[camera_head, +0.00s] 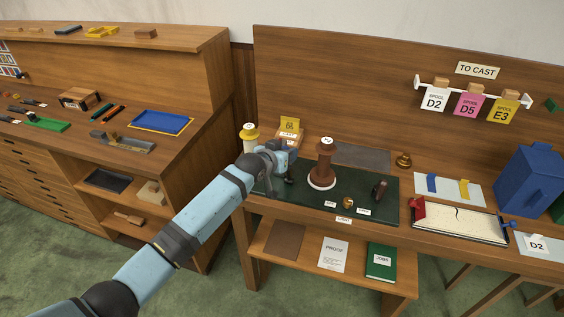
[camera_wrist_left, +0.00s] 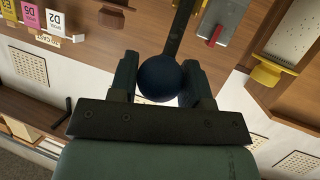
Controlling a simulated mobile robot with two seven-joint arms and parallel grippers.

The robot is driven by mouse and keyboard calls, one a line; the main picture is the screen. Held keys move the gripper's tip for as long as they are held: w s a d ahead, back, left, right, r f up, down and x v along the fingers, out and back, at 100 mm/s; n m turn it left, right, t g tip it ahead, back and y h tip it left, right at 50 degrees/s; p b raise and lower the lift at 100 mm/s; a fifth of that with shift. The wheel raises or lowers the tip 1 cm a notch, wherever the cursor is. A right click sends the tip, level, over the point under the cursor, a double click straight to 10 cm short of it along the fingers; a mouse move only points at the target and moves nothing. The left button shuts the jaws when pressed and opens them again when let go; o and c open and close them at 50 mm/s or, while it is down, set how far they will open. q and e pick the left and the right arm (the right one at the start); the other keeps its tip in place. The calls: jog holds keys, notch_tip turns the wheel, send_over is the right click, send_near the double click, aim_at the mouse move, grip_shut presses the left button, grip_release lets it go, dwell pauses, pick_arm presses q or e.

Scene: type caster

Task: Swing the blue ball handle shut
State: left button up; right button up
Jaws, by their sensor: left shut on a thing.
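The blue ball (camera_wrist_left: 158,80) shows in the left wrist view between the two fingers of my left gripper (camera_head: 289,168). A dark straight handle bar (camera_wrist_left: 179,32) runs from the ball toward the top of that view. My left gripper is shut on the ball. In the head view my left gripper is over the left end of the dark green mat (camera_head: 340,215), and my arm and hand hide the ball and bar there. My right gripper is in neither view.
A brown spindle on a white base (camera_head: 325,165) stands right of my left gripper.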

pick_arm(q)
jog(key=w, duration=0.1)
jog(key=w+g, duration=0.1)
jog(key=w+d+r+y, duration=0.1)
jog(key=shift+w+g, duration=0.2)
jog(key=shift+g, duration=0.1)
jog(key=shift+w+d+n+g, duration=0.2)
jog(key=shift+w+g, duration=0.15)
jog(key=shift+w, duration=0.15)
jog(key=shift+w+d+n+g, duration=0.1)
jog(key=shift+w+d+g, duration=0.05)
jog(key=shift+w+g, duration=0.25)
jog(key=shift+w, duration=0.15)
jog(key=shift+r, duration=0.1)
jog(key=o, duration=1.1)
jog(key=shift+y, duration=0.3)
jog(key=shift+o, duration=0.9)
jog(key=shift+w+d+f, duration=0.1)
jog(key=shift+f, duration=0.1)
